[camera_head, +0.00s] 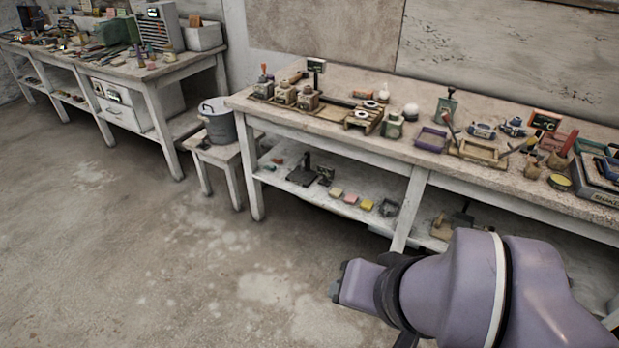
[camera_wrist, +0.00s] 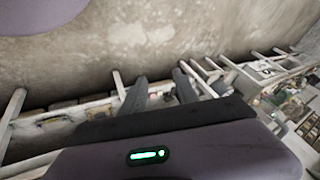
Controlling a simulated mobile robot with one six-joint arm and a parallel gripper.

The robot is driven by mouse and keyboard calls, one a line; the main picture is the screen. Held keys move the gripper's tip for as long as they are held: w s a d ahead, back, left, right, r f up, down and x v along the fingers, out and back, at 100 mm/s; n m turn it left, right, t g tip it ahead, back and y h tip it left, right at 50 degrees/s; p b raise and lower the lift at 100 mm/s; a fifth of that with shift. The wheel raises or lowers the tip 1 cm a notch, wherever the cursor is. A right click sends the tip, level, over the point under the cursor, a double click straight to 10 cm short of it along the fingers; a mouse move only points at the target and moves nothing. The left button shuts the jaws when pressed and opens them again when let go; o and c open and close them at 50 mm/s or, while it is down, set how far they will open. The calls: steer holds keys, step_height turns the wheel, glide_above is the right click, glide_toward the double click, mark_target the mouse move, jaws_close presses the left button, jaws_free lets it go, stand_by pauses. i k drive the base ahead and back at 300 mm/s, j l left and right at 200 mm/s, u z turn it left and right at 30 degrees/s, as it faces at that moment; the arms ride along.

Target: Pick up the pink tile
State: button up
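The small pink tile (camera_head: 350,198) lies on the lower shelf of the long workbench, in a short row between a pale yellowish tile (camera_head: 336,193) and a yellow tile (camera_head: 366,204). My gripper (camera_wrist: 159,78) shows in the wrist view with its two dark fingers apart and nothing visible between them. In the head view my purple arm is in front of the bench at lower right, well short of the tile, and the fingers cannot be made out. I cannot pick out the pink tile in the wrist view.
The lower shelf (camera_head: 300,196) also holds a dark stand (camera_head: 304,174) left of the tiles and a dark frame (camera_head: 388,208) to their right. The tabletop above overhangs the shelf. A stool with a grey pot (camera_head: 218,125) stands at left. The floor (camera_head: 190,260) in front is clear.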

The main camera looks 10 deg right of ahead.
mark_target(350, 199)
steer(key=i+z, duration=0.15)
steer(key=i, duration=0.3)
steer(key=i+j+z, duration=0.2)
steer(key=i, duration=0.25)
steer(key=i+z, duration=0.15)
steer(key=i, duration=0.25)
steer(key=i+j+z, duration=0.15)
steer(key=i, duration=0.3)
steer(key=j, duration=0.1)
